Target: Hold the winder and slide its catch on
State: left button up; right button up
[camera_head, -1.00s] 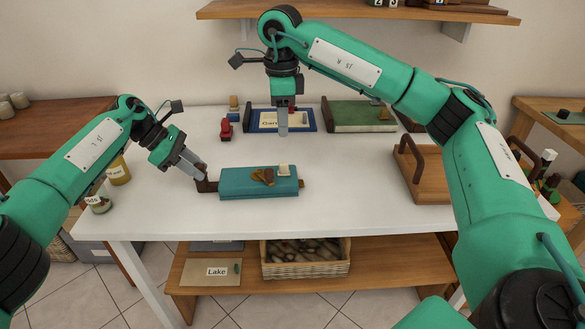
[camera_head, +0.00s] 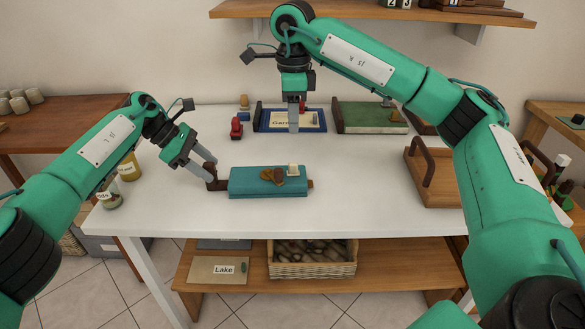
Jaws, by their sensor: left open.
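The winder appears to be the teal block (camera_head: 250,183) lying near the table's front edge. My right gripper (camera_head: 294,130) points down above the back of the table, away from the teal block. Its finger gap cannot be seen.
Brown patches (camera_head: 272,176) lie on the block. A blue-framed tray (camera_head: 262,126), a green board (camera_head: 370,117) and a red piece (camera_head: 236,129) are at the back. A wooden tray (camera_head: 437,191) stands right, jars (camera_head: 109,200) left. The white table (camera_head: 340,215) is clear in front.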

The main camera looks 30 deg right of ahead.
pick_arm(q)
jog(key=shift+a+r, duration=0.1)
jog(key=v, duration=1.1)
jog(key=shift+w+a+r, duration=0.15)
jog(key=shift+a+r, duration=0.05)
jog(key=shift+r, duration=0.1)
